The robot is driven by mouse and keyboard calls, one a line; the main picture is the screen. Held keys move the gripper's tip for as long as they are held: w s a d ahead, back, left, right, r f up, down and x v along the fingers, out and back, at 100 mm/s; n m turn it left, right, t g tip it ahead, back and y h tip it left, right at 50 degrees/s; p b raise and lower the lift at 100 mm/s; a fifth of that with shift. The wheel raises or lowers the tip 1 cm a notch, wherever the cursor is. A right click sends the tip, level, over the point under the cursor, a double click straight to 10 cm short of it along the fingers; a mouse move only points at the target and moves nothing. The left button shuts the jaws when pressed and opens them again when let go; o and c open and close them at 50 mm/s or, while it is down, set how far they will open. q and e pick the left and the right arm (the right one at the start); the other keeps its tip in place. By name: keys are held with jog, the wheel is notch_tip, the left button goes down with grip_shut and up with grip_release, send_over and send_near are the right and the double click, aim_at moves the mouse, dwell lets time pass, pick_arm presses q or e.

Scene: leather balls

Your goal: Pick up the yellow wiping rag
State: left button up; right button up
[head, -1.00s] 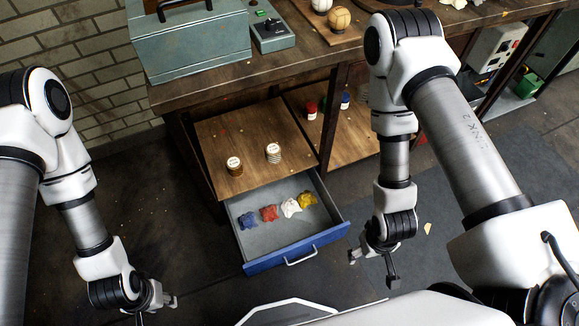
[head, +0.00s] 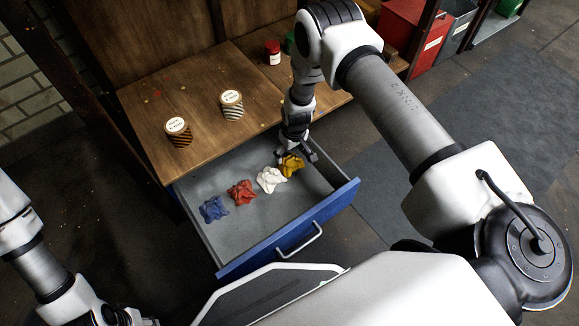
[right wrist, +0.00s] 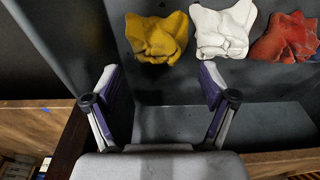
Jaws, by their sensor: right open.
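The yellow rag (head: 291,166) lies crumpled at the right end of a row of rags in the open drawer. It also shows in the right wrist view (right wrist: 157,38), ahead of the fingertips and a little left of the middle between them. My right gripper (head: 298,155) is over the drawer beside the yellow rag. In the right wrist view its two fingers (right wrist: 160,80) are spread and nothing is between them. My left gripper (head: 140,322) is at the bottom edge of the head view, mostly cut off, so its jaws cannot be made out.
A white rag (head: 270,179) lies close beside the yellow one, then a red rag (head: 241,192) and a blue rag (head: 213,208). The drawer (head: 335,205) has raised walls and a blue front. Two striped cans (head: 232,106) (head: 178,133) stand on the wooden shelf (head: 190,85) behind.

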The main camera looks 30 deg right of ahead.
aim_at(290, 156)
jog(key=f+b, duration=0.1)
jog(key=f, duration=0.1)
jog(key=f+b, duration=0.1)
jog(key=f, duration=0.1)
jog(key=w+f+b, duration=0.1)
jog(key=f+b, duration=0.1)
jog(key=f, duration=0.1)
jog(key=shift+w+d, duration=0.1)
jog(key=shift+r, duration=0.2)
jog(key=shift+c, duration=0.7)
jog(key=c, duration=0.8)
